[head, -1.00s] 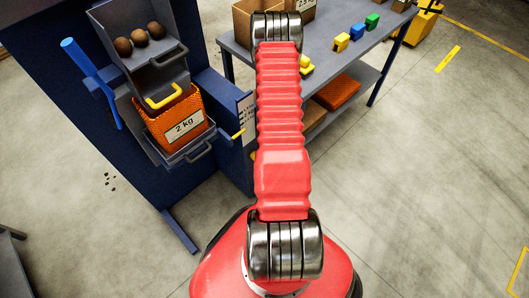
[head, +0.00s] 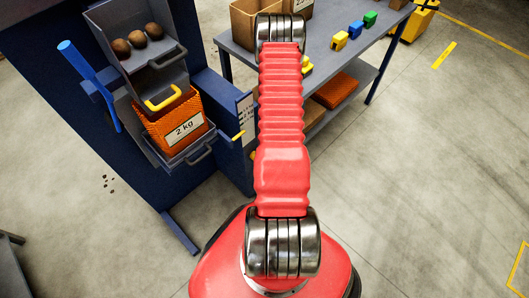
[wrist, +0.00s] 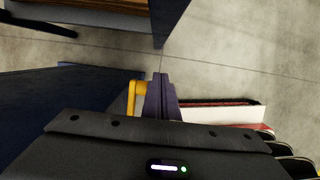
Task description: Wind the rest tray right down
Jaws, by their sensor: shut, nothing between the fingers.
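The rest tray (head: 205,152), grey with a handle, sits low on the blue grader. An orange net bag (head: 158,133) labelled 2 kg stands on it, below the chute. A small yellow grip (head: 239,135) sticks out at the machine's right side, beside a marked white plate (head: 246,112). In the head view my gripper is hidden beyond my red arm. In the wrist view my gripper (wrist: 160,78) is shut and empty, its dark fingers together. A yellow part (wrist: 138,92) shows just left of the fingers; I cannot tell whether they touch it.
The grey chute (head: 125,22) holds three potatoes and has a yellow bar (head: 163,98) below. A blue lever (head: 85,70) stands at left. The workbench (head: 330,65) at right carries boxes and coloured blocks. The floor at right is clear.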

